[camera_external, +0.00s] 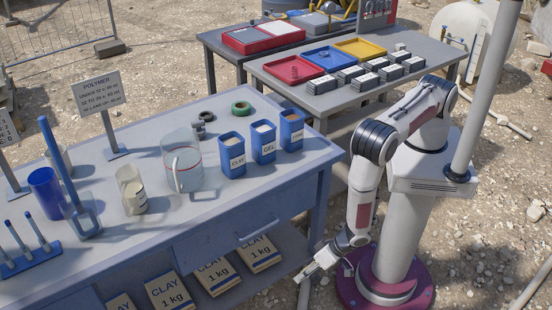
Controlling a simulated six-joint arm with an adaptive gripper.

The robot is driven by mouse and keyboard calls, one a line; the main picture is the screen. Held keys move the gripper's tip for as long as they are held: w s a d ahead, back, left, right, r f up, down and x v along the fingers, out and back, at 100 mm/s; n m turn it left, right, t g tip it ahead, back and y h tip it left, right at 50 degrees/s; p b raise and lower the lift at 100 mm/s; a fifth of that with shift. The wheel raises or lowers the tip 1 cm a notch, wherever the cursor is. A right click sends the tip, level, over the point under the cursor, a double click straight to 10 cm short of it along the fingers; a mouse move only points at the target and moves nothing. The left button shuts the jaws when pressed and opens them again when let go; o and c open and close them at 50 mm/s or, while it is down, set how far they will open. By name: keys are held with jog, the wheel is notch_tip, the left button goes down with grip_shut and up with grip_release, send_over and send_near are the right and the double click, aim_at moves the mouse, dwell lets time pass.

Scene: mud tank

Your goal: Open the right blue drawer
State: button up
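The right blue drawer (222,237) is in the front of the blue workbench, under its right part. Its front looks flush with the bench, so it appears closed. A light bar handle (262,231) runs across that front. My gripper (303,276) is low, below and to the right of the handle in the picture, and apart from it. It points down and to the left. I see nothing held in it, but its fingers are too small to tell if they are open or shut.
Several clay bags (213,274) lie on the shelf below the drawer. The blue bench top (105,225) holds cups, a glass jug (184,170) and a sign (100,92). A grey table (283,93) with trays stands behind.

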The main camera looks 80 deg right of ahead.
jog(key=w+d+f+m+t, duration=0.2)
jog(key=w+t, duration=0.1)
jog(key=m+t, duration=0.8)
jog(key=t, duration=0.2)
send_near(259, 232)
jog(key=shift+w+r+h, duration=0.15)
jog(key=shift+w+h, duration=0.15)
jog(key=shift+w, duration=0.85)
jog(key=shift+w, duration=0.15)
jog(key=shift+w+r, duration=0.15)
jog(key=shift+w, duration=1.1)
jog(key=shift+w+r, duration=0.2)
jog(key=shift+w, duration=1.05)
jog(key=shift+w+r, duration=0.15)
jog(key=shift+w, duration=1.1)
grip_shut()
